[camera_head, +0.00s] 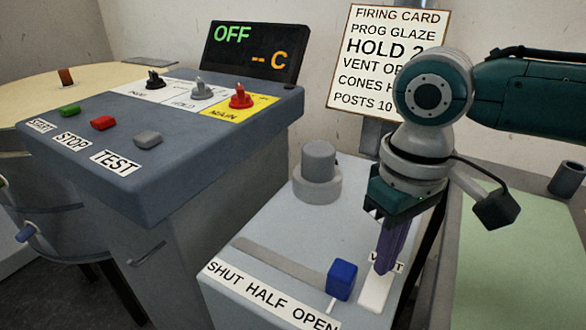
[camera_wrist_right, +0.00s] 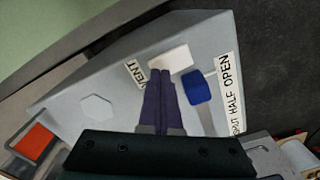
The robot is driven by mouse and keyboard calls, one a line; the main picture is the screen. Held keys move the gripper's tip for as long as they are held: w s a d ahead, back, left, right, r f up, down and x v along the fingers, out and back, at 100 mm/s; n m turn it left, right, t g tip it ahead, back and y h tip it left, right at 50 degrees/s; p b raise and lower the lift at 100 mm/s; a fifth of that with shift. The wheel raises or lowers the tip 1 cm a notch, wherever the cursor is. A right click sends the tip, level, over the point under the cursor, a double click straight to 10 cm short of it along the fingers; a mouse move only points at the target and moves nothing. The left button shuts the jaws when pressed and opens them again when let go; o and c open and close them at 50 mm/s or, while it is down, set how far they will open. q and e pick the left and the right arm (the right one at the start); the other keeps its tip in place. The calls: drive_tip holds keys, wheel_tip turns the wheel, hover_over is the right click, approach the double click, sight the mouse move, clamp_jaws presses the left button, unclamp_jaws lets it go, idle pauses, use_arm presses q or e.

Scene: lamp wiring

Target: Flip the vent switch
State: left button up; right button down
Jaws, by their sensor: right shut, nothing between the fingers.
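The vent switch is on the grey box's top, beside a label reading VENT (camera_wrist_right: 136,73). A white plate (camera_head: 374,294) there is partly covered by my fingers, and it shows in the right wrist view (camera_wrist_right: 172,58). I cannot make out the switch's position. My right gripper (camera_head: 383,268) is shut and empty, with its purple fingers pointing down over the label and plate. It shows in the right wrist view (camera_wrist_right: 161,74) with its tips at the plate's near edge; contact is unclear. My left gripper is not in view.
A blue slider knob (camera_head: 342,280) stands just left of my fingers, near OPEN on the SHUT HALF OPEN strip (camera_head: 265,296). A grey round knob (camera_head: 318,172) stands behind. The control console (camera_head: 215,140) is at left, its display (camera_head: 255,54) reading OFF. A firing card (camera_head: 375,60) hangs behind.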

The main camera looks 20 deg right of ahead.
drive_tip(key=shift+f+b, duration=0.4)
drive_tip(key=shift+f, duration=0.4)
drive_tip(key=shift+r, duration=0.1)
wheel_tip(320, 180, up, 3)
drive_tip(key=p, duration=0.4)
drive_tip(key=shift+r, duration=0.2)
wheel_tip(320, 180, up, 4)
drive_tip(key=p, duration=0.5)
drive_tip(key=shift+f, duration=0.2)
drive_tip(key=shift+f, duration=0.1)
